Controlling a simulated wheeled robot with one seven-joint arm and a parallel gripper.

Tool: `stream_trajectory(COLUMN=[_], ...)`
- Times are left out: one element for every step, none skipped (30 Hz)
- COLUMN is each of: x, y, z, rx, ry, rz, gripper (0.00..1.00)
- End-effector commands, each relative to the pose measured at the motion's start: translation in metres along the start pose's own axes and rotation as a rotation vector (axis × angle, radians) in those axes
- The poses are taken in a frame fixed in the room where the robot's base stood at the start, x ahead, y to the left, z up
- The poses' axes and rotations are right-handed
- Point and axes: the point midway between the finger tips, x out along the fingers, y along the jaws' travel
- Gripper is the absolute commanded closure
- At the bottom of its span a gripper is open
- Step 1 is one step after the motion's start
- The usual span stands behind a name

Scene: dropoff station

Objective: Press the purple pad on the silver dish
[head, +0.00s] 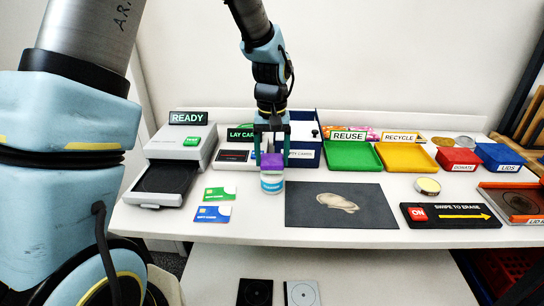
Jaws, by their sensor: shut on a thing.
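My gripper (272,150) points down over the table and is shut on a purple block-like pad (271,161). Directly below the pad is a white jar with a blue band (272,184); I cannot tell whether pad and jar touch. A small round silver-rimmed dish with a pale yellowish inside (428,186) lies on the table to the right, beyond the dark mat. A flat silver disc (465,141) also lies at the back right beside a gold disc (442,142). I cannot tell for sure which one is the silver dish.
A dark mat with a beige smear (335,205) lies right of the jar. Two cards (216,203) and a grey READY machine (176,165) are left. Green (352,156) and yellow (406,157) trays stand behind. A SWIPE TO ERASE panel (450,215) sits front right.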

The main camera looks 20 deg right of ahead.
Motion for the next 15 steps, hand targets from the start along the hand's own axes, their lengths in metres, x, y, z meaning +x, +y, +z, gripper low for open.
stream_trajectory(x=[-0.001,-0.002,-0.004,-0.006,-0.008,-0.011,-0.014,-0.017,-0.020,-0.022,-0.024,-0.028,-0.030,-0.032,-0.035], y=[0.000,0.000,0.000,0.000,0.000,0.000,0.000,0.000,0.000,0.000,0.000,0.000,0.000,0.000,0.000], z=[0.000,0.000,0.000,0.000,0.000,0.000,0.000,0.000,0.000,0.000,0.000,0.000,0.000,0.000,0.000], rx=[0.000,0.000,0.000,0.000,0.000,0.000,0.000,0.000,0.000,0.000,0.000,0.000,0.000,0.000,0.000], ry=[-0.001,-0.001,-0.001,-0.001,0.000,0.000,0.000,0.000,0.000,0.000,0.000,0.000,0.000,0.000,0.000], rz=[0.000,0.000,0.000,0.000,0.000,0.000,0.000,0.000,0.000,0.000,0.000,0.000,0.000,0.000,0.000], gripper=[0.71,0.71,0.71,0.71,0.71,0.71,0.71,0.71,0.71,0.71,0.71,0.71,0.71,0.71,0.71])
